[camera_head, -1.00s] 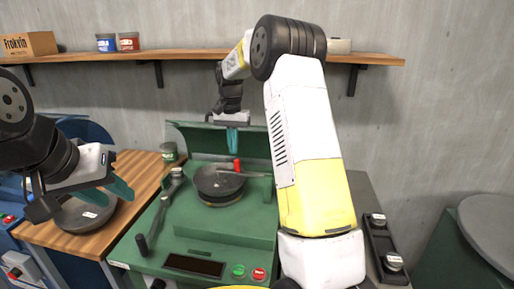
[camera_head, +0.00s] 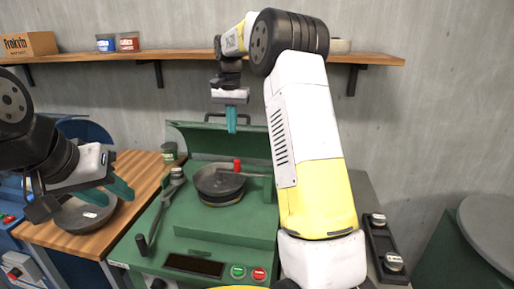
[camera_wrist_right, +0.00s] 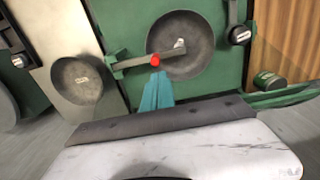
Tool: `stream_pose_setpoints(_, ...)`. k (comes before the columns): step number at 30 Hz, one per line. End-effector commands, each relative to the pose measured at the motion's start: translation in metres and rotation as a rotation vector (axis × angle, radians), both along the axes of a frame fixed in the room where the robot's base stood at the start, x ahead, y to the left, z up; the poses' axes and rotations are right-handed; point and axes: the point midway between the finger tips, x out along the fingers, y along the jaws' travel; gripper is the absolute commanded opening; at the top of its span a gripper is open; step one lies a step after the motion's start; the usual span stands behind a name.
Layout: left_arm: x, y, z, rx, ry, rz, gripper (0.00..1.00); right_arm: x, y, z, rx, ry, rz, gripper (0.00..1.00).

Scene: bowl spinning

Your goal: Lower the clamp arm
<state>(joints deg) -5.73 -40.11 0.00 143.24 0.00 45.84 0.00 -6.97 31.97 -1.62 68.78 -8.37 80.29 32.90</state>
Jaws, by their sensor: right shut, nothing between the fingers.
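The clamp arm (camera_head: 252,175) is a thin grey bar with a red knob (camera_head: 237,165). It lies across the dark round bowl plate (camera_head: 212,185) on the green machine. In the right wrist view, the clamp arm (camera_wrist_right: 131,63) reaches from the left, with its red knob (camera_wrist_right: 154,60) over the plate (camera_wrist_right: 185,50). My right gripper (camera_head: 231,128) is shut and empty, pointing down above and behind the knob. Its teal fingertips also show in the right wrist view (camera_wrist_right: 156,80), close to the knob in the picture. My left gripper (camera_head: 119,175) looks open, over a dark bowl (camera_head: 83,216) at the left.
A lever (camera_head: 158,208) stands left of the plate. Green and red buttons (camera_head: 248,273) are at the machine's front. A raised green panel (camera_head: 190,136) rises behind the plate. A wooden shelf (camera_head: 190,54) runs along the wall. A green can (camera_head: 169,152) stands at the back left.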

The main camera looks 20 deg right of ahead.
Motion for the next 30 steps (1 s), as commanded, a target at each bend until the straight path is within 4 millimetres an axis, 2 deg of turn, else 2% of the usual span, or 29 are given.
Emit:
stream_pose_setpoints(12, 0.000, 0.000, 0.000, 0.000, 0.000, 0.000, 0.36, 0.000, 0.000, 0.041, 0.000, -0.002, 0.001, 0.00)
stream_pose_setpoints(25, 0.000, 0.000, 0.000, 0.000, 0.000, 0.000, 0.36, -0.001, 0.000, 0.047, 0.001, -0.003, 0.002, 0.00)
stream_pose_setpoints(30, 0.000, 0.000, 0.000, 0.000, 0.000, 0.000, 0.36, -0.018, -0.004, 0.062, 0.015, -0.035, 0.032, 0.00)
